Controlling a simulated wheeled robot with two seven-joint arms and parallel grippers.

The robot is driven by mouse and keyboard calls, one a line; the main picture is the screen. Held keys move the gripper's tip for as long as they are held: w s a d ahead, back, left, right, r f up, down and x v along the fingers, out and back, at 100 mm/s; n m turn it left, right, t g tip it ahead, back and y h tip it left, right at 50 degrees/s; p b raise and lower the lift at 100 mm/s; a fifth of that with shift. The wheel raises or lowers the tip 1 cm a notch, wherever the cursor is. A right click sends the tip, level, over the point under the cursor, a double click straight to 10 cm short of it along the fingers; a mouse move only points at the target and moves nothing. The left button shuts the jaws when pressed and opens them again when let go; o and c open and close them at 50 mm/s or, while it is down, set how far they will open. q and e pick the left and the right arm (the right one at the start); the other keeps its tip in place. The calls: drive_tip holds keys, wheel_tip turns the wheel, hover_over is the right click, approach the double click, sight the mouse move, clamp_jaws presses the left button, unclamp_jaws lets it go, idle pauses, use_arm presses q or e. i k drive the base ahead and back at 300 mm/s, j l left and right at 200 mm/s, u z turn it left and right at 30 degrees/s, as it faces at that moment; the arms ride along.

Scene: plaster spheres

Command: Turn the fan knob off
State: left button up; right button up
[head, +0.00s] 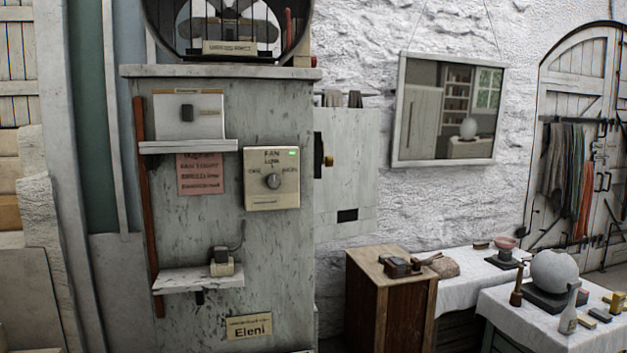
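A square beige fan control plate (259,197) is fixed to the front of a grey panel. The word FAN stands at its top, with more labels around the dial that are too small to read surely. A small green light (292,153) glows at the plate's upper right. The fan (228,25) stands in a round dark housing above the panel, cut off by the top edge. Neither of my grippers shows in the head view.
Beside the plate, an upper shelf (188,147) and a lower shelf (185,280) with a small device (222,262) jut from the grey panel (215,330). A wooden cabinet (402,293) and a cloth-covered table (500,308) with a plaster sphere (554,270) stand to the right.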

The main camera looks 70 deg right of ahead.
sight(273, 182)
drive_tip(key=z, duration=2.15)
